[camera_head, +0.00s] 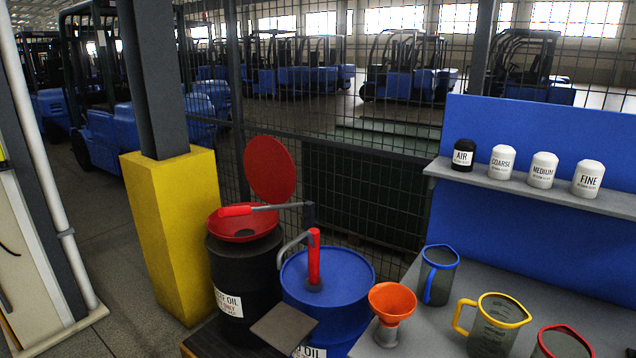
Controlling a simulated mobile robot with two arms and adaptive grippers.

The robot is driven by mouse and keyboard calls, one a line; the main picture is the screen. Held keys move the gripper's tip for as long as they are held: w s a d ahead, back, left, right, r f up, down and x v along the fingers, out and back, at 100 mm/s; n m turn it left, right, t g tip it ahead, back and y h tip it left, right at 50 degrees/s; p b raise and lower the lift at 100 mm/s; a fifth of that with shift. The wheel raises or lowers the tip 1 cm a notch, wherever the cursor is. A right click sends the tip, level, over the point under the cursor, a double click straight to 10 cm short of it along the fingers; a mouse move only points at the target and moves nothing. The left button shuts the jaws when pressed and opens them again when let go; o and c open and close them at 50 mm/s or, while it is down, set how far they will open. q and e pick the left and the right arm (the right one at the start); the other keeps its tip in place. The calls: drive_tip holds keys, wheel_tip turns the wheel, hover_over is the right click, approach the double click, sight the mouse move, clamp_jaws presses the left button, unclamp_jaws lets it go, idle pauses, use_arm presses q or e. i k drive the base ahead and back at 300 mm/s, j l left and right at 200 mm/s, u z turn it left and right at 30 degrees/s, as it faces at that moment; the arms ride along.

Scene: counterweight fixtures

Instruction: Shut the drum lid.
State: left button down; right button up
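The black drum (245,270) stands left of centre, with a white label (229,302) that partly reads "OIL" and "ONLY". A red funnel-shaped top (229,225) sits on it. Its round red lid (269,168) is open, tilted up nearly upright above the back of the drum. A grey lever with a red grip (236,210) crosses in front of the opening, below the lid. Neither of my grippers is in view.
A blue drum (345,279) with a red pump (314,262) stands right of the black drum. An orange funnel (392,302) and several jugs stand on the grey bench (445,312). A yellow post guard (173,240) is close on the left. Mesh fencing runs behind.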

sight(269, 170)
drive_tip(key=i+j+u, duration=0.25)
drive_tip(key=j, duration=0.25)
drive_tip(key=i+j+u, duration=0.25)
drive_tip(key=j, duration=0.2)
drive_tip(key=i+j+u, duration=0.55)
drive_tip(key=i, duration=0.3)
drive_tip(key=i+j+u, duration=0.25)
drive_tip(key=i, duration=0.35)
drive_tip(key=i+j+u, duration=0.3)
drive_tip(key=i, duration=0.3)
drive_tip(key=i+z, duration=0.45)
drive_tip(key=i+j+z, duration=0.3)
drive_tip(key=i+z, duration=0.15)
